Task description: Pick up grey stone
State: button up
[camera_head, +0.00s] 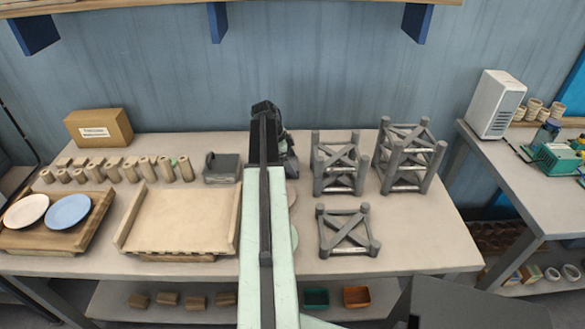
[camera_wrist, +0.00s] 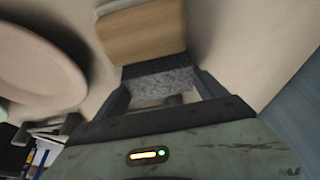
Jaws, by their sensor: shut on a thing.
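The grey stone (camera_wrist: 162,84) is a speckled grey block in the wrist view. It sits between the two dark fingers of my gripper (camera_wrist: 161,78), which is shut on it. A tan wooden block (camera_wrist: 142,30) lies right beyond the stone in the wrist view; I cannot tell whether they touch. In the head view my gripper (camera_head: 275,148) is over the back middle of the table, mostly hidden by my own arm. The stone is not visible in the head view.
A pale plate (camera_wrist: 38,62) is at the left of the wrist view. On the table (camera_head: 420,245) stand grey lattice frames (camera_head: 347,232), a dark grey box (camera_head: 222,169), a wooden tray (camera_head: 185,222), several wooden cylinders (camera_head: 148,170) and a cardboard box (camera_head: 98,127). The right front is clear.

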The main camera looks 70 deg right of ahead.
jog(key=shift+r, duration=0.1)
notch_tip(320, 180, up, 10)
jog(key=p, duration=1)
jog(key=o, duration=1.2)
jog(key=c, duration=0.7)
